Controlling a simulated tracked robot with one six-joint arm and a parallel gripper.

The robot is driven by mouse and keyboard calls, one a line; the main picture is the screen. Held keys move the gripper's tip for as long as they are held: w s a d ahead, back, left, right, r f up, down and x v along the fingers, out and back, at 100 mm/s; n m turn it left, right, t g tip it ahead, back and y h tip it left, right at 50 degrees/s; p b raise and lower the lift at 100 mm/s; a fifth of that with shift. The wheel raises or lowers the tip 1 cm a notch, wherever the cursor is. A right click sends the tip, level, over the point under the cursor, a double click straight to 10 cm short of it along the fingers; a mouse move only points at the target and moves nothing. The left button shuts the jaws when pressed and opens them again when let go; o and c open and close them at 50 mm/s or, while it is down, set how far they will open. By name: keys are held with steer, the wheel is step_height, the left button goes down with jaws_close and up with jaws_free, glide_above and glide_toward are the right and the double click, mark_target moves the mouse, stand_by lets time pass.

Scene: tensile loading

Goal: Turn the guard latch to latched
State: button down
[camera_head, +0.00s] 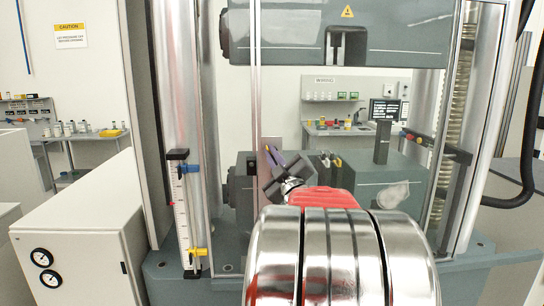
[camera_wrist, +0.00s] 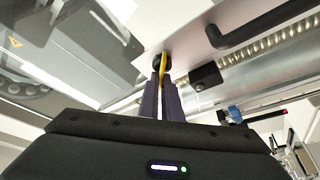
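The guard latch is a thin yellow lever (camera_wrist: 163,64) on a dark round pivot at the metal edge plate of the clear guard, seen in the wrist view. In the head view only a small yellow bit of it (camera_head: 267,149) shows beside my fingertips. My gripper (camera_wrist: 161,82) has two narrow purple fingers close together, with the yellow lever between their tips. It looks shut on the lever. In the head view my gripper (camera_head: 272,157) is at the guard's left edge plate, and my silver arm hides much of the area below. The latch's exact angle is hard to read.
A black guard handle (camera_wrist: 265,24) is close to the right of the latch in the wrist view. Machine columns (camera_head: 182,110) flank the guard. A scale with blue and yellow clamps (camera_head: 188,215) stands left. A white cabinet (camera_head: 85,235) is farther left.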

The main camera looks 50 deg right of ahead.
steer(key=shift+w+f+n+g+y, duration=0.2)
steer(key=shift+n+y, duration=0.45)
steer(key=shift+n, duration=1)
steer(key=shift+s+r+n+g+y, duration=0.15)
steer(key=shift+n+g+y, duration=0.35)
steer(key=shift+n, duration=1.2)
steer(key=shift+w+f+n+g+y, duration=0.15)
steer(key=shift+n+y, duration=0.6)
steer(key=shift+n, duration=0.9)
steer(key=shift+a+f, duration=0.1)
steer(key=c, duration=2)
jaws_free()
steer(key=shift+s, duration=0.1)
steer(key=v, duration=1.3)
steer(key=shift+s+a, duration=0.15)
steer(key=shift+s, duration=0.15)
